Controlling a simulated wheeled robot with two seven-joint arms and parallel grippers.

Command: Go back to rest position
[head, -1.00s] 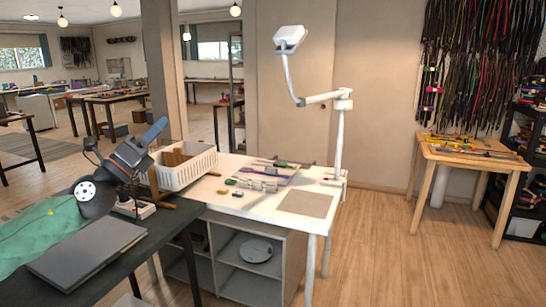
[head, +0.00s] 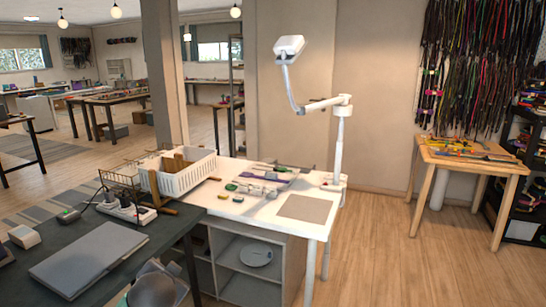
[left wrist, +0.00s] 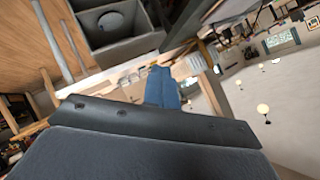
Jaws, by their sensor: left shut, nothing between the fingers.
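My left gripper (left wrist: 160,75) shows in the left wrist view as two blue fingers closed together with nothing between them. The wrist view is tilted, with shelving beyond the fingers. In the head view the left gripper's fingers are out of sight; only a grey rounded part at the bottom edge, likely of my arm, shows. My right gripper is in neither view. The white table (head: 262,208) carries a white basket (head: 185,180), small coloured pieces and a beige mat (head: 305,208).
A dark table (head: 30,250) at the left holds a closed laptop (head: 88,258), a power strip (head: 127,212) and a wire rack (head: 122,183). A white lamp (head: 289,47) rises over the white table. A wooden table (head: 470,158) stands at right. The floor between is clear.

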